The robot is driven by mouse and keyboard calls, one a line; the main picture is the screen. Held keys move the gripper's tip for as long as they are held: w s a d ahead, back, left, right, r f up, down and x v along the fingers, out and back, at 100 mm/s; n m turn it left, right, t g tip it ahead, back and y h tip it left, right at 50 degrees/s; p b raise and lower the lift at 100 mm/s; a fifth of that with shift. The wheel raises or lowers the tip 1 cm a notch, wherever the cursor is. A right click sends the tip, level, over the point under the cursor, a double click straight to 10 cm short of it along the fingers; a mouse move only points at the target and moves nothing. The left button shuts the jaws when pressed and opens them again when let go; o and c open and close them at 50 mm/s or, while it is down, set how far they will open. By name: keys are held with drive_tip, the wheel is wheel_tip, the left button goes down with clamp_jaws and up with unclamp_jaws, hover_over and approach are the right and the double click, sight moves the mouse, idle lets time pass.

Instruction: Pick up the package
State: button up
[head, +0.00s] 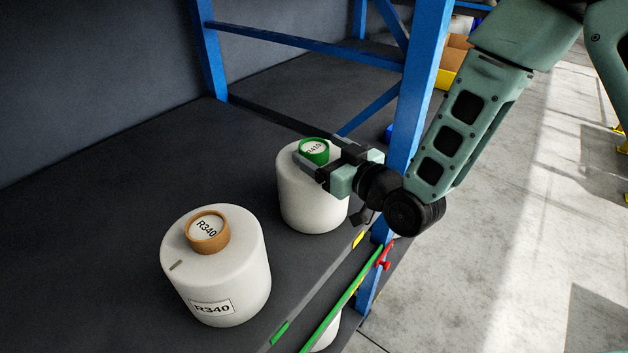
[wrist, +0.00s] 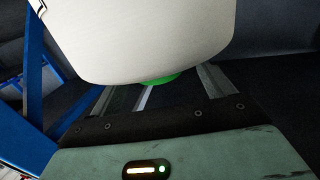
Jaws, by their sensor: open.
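A white yarn package (head: 312,195) with a green core top stands upright on the dark shelf, near the blue post. Its white body also shows large in the wrist view (wrist: 140,35), with a bit of its green core (wrist: 157,80) below. My gripper (head: 317,162) is open at the top of this package, its fingers on either side of the green core. I cannot tell whether they touch it. In the wrist view my gripper (wrist: 155,92) shows its two fingers apart. Another white package (head: 215,270), with an orange core top and an R340 label, stands to the left and nearer.
The dark shelf (head: 90,220) is bare to the left and behind the packages. Part of a white object (head: 328,335) shows below the shelf edge.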

sight(304, 141)
drive_tip(key=p+x, duration=0.3)
drive_tip(key=x, duration=0.1)
drive_tip(key=shift+w+f, duration=0.1)
drive_tip(key=shift+w, duration=0.05)
drive_tip(key=shift+w+a+f, duration=0.15)
drive_tip(key=shift+w+a, duration=0.1)
clamp_jaws()
